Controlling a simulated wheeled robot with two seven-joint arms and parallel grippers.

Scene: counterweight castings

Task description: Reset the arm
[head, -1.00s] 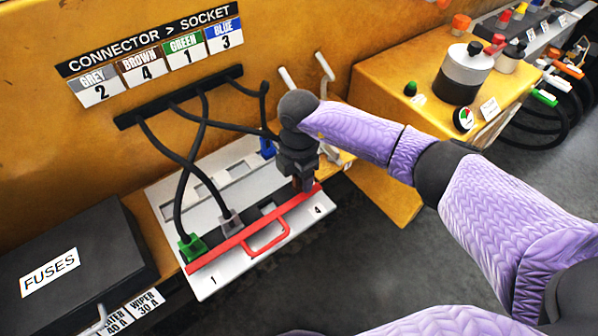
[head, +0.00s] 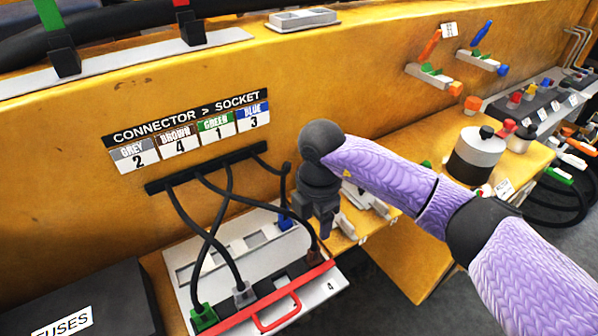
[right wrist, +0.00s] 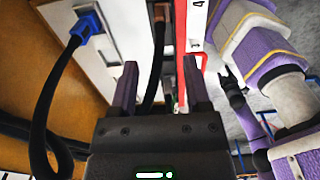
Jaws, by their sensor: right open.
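My right gripper (head: 325,232) is open and empty, just above and behind the socket 4 end of the white socket panel (head: 335,285). In the right wrist view its two fingers (right wrist: 160,85) stand apart, with a black cable passing behind the gap. The brown connector (head: 313,252) sits at the socket 4 end, apart from the fingers; it also shows in the right wrist view (right wrist: 161,12). The green connector (head: 204,316) and grey connector (head: 243,293) sit in the same row. The blue connector (head: 285,219) is on the panel's rear strip. A dark gripper, apparently my left (right wrist: 234,82), is small at the right; its jaws are unclear.
A red handle bar (head: 282,312) runs along the panel's front. Black cables hang from a dark strip (head: 205,168) under the connector chart (head: 190,130). A black fuse box (head: 95,295) stands at left. A yellow ledge with a grey-and-black cylinder (head: 478,158) is at right.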

